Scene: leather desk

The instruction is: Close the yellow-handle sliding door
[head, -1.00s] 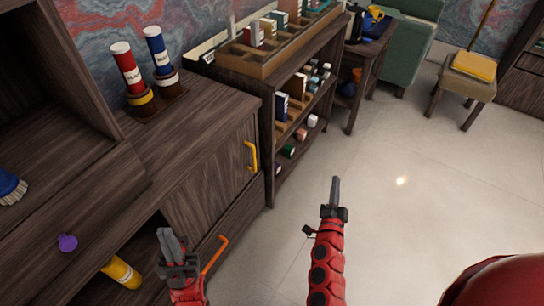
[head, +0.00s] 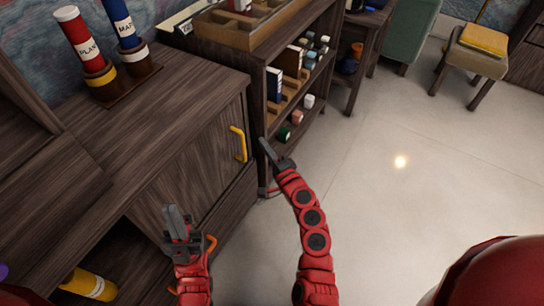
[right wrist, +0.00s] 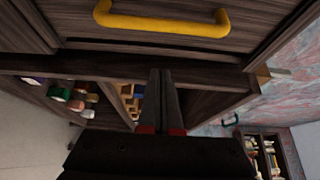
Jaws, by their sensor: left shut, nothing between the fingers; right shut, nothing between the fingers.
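The sliding door (head: 195,165) is a dark wood panel at the right part of the cabinet front. Its yellow handle (head: 239,144) stands upright near the panel's right edge. The handle also spans the top of the right wrist view (right wrist: 160,22). Left of the panel the cabinet is open. My right gripper (head: 265,146) is shut and empty, just right of the handle in the head view and apart from it. The shut fingers (right wrist: 166,95) point past the handle in the right wrist view. My left gripper (head: 174,214) is shut and empty, in front of the door's lower left part.
An orange handle (head: 210,243) is partly hidden behind my left gripper. A yellow cylinder (head: 90,284) lies in the cabinet's opening. Red and blue tubes (head: 85,45) stand on the cabinet top. A shelf unit (head: 262,75) with small goods stands close to the right. The floor is clear.

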